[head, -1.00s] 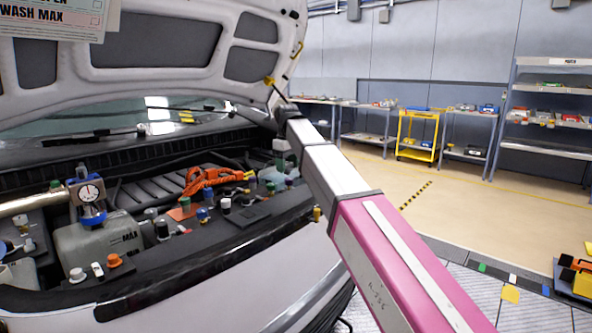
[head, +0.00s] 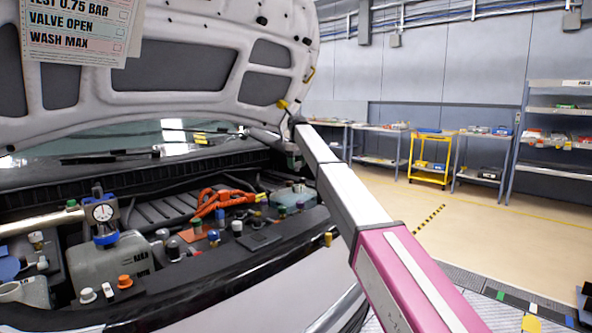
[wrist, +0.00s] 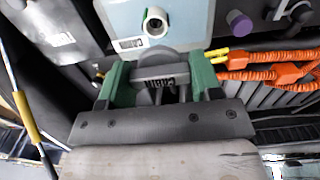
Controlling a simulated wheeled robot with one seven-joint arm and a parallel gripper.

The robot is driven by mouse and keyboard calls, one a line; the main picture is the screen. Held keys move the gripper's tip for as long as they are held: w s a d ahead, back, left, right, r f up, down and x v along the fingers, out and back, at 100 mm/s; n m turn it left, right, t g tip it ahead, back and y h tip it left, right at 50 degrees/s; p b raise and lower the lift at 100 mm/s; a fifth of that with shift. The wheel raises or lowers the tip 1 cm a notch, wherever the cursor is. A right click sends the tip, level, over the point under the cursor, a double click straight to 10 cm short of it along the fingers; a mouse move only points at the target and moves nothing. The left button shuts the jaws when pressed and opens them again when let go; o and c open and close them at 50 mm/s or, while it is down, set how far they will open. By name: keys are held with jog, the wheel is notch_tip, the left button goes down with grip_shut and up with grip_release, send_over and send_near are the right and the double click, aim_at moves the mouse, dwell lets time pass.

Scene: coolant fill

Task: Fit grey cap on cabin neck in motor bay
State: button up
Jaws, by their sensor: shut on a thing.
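My gripper (wrist: 160,78) shows in the wrist view with two green fingers, shut on a grey ribbed piece (wrist: 157,86) that looks like the grey cap. Its underside is hidden. In the head view the pale tank (head: 292,197) sits at the far right of the motor bay, below my arm's end.
Orange cables (head: 215,200) lie left of the tank and show at right in the wrist view. A purple cap (wrist: 240,22) stands near the tank. Several other capped necks fill the bay. The raised hood (head: 160,65) hangs above. A gauge (head: 103,213) stands at left.

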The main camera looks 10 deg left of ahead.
jog(key=shift+w+a, duration=0.1)
jog(key=shift+w, duration=0.45)
jog(key=shift+f, duration=2.9)
jog(key=shift+f, duration=1.4)
jog(key=o, duration=1.1)
jog(key=shift+c, duration=0.2)
notch_tip(320, 180, up, 11)
jog(key=shift+f, duration=0.15)
